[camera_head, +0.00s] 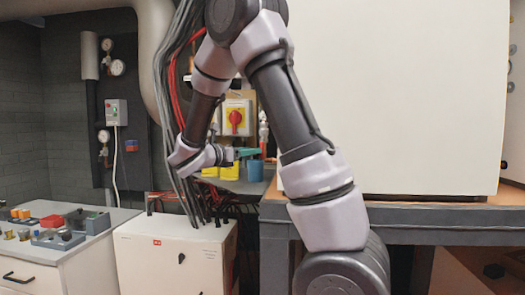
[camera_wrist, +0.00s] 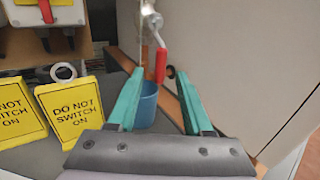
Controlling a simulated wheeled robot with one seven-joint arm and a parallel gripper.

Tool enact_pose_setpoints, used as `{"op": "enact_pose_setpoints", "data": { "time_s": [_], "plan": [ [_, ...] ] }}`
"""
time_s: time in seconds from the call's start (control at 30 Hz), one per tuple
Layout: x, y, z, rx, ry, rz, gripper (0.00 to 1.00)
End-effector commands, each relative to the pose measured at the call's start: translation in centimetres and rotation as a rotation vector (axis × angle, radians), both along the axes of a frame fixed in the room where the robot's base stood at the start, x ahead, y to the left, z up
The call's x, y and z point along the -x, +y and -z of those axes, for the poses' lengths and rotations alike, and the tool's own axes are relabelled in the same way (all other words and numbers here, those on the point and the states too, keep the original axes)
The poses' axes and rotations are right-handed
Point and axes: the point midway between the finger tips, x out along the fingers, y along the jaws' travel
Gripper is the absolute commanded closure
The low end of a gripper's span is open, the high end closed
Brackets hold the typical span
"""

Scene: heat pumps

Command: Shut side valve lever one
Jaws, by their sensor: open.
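The valve lever has a red handle (camera_wrist: 160,66) on a bent metal arm. In the wrist view it hangs down from a silver valve body (camera_wrist: 151,20) at the top centre. The valve also shows small in the head view (camera_head: 263,130), beside the large white cabinet. My gripper (camera_wrist: 160,72) is open, its two teal fingers pointing toward the lever. The handle appears between the fingertips in the picture; the depth gap is unclear, and no contact shows. In the head view my gripper (camera_head: 248,153) is small, near the valve.
A blue cup (camera_wrist: 146,107) stands below the lever. Yellow "Do not switch on" signs (camera_wrist: 72,108) stand at left, with a tape roll (camera_wrist: 64,71) behind. The white cabinet wall (camera_wrist: 245,60) closes the right side. A red-yellow switch (camera_head: 236,118) is on the wall.

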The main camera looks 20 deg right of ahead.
Motion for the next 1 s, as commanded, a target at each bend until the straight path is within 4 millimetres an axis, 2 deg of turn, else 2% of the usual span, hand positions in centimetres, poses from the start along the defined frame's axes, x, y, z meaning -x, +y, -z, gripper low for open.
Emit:
{"op": "enact_pose_setpoints", "data": {
  "time_s": [0.1, 0.3, 0.5, 0.73, 0.87, 1.0],
  "plan": [
    [-0.8, -2.3, 0.0, 0.0, 0.0, 0.004, 0.49],
    [-1.9, -4.9, 0.0, -0.001, -0.001, 0.003, 0.49],
    [-2.3, -5.8, 0.0, -0.002, -0.001, 0.0, 0.49],
    [-2.3, -5.8, 0.0, -0.003, -0.001, 0.0, 0.49],
    [-2.3, -5.8, 0.0, -0.003, -0.001, 0.0, 0.99],
    [-2.3, -5.8, 0.0, -0.002, 0.0, 0.0, 1.0]
  ]
}}
